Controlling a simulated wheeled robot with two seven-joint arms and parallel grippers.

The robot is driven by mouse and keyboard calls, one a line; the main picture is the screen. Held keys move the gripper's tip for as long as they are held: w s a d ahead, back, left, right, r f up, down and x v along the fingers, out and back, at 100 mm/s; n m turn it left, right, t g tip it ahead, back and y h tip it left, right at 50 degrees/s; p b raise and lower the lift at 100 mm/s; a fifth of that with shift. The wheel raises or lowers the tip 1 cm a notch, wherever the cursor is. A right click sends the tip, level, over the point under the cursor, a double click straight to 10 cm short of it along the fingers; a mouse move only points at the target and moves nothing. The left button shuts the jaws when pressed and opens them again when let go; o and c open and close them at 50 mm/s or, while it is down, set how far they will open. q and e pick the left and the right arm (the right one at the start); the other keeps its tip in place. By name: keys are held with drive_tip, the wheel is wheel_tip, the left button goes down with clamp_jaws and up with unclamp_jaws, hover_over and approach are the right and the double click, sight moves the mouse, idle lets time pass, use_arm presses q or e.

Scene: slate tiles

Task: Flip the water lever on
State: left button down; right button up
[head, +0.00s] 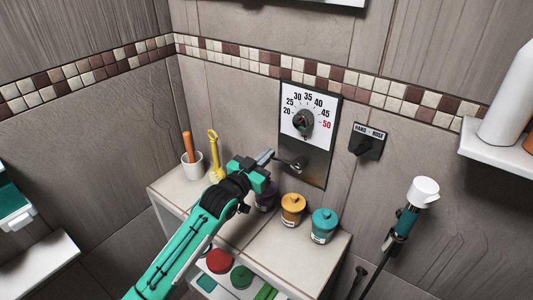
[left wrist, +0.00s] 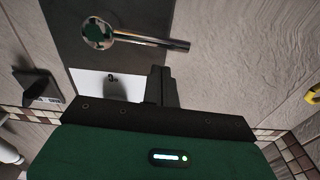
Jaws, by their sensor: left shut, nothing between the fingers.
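The water lever (head: 296,164) is a metal handle on a round hub, low on the grey steel plate below the temperature dial (head: 303,122). In the head view its handle points left towards my left gripper (head: 265,157). In the left wrist view the lever (left wrist: 150,40) lies nearly level, its round hub at the left and its free end at the right. My left gripper (left wrist: 162,85) is shut and empty, with its fingertips close beside the handle. I cannot tell whether they touch it. My right gripper is not in view.
A HAND–HOSE switch (head: 368,142) is right of the plate, with a hand shower (head: 410,205) lower right. Yellow (head: 292,210) and teal (head: 323,225) jars, a purple jar and a cup (head: 192,165) stand on the ledge below. A shelf (head: 500,148) juts out at right.

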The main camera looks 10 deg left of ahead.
use_arm(q)
drive_tip(key=shift+w+f, duration=0.2)
drive_tip(key=shift+f, duration=0.4)
